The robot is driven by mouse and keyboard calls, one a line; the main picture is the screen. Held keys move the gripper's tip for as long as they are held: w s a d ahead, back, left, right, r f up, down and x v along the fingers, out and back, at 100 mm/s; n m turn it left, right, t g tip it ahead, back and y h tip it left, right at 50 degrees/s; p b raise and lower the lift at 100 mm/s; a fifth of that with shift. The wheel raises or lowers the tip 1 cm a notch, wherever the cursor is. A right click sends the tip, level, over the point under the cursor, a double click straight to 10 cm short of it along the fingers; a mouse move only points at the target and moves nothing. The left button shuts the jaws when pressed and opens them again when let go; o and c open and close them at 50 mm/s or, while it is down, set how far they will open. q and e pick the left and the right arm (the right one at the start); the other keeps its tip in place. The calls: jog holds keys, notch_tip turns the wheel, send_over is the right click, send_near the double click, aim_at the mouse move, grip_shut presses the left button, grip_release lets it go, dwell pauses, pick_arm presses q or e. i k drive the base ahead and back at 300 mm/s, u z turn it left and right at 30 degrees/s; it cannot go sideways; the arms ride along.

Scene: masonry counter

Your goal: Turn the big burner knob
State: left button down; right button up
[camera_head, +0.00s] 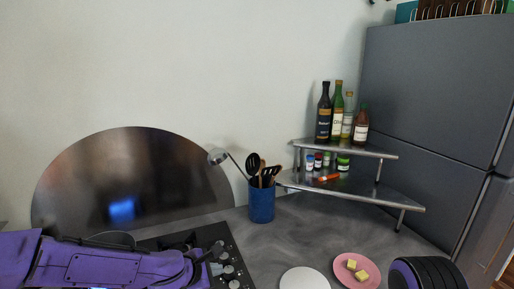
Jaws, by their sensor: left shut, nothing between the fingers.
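The black cooktop (205,236) lies at the bottom left, partly hidden by my purple left arm. A row of several silver knobs (228,270) runs along its right side. I cannot tell from their look which one is the big burner knob. My left gripper (212,262) is at the end of the purple arm, right beside the knobs, shut and empty. Its fingertips are small and hard to make out, and I cannot tell whether they touch a knob. My right gripper is not in view; only a black ribbed part of my right arm shows at the bottom right.
A blue utensil crock (261,205) stands behind the cooktop. A two-tier metal shelf (350,188) holds bottles and jars. A white plate (304,280) and a pink plate (343,273) with yellow pieces lie at the front. A grey fridge (425,100) stands right.

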aim_at(224, 259)
jog(key=k, duration=1.05)
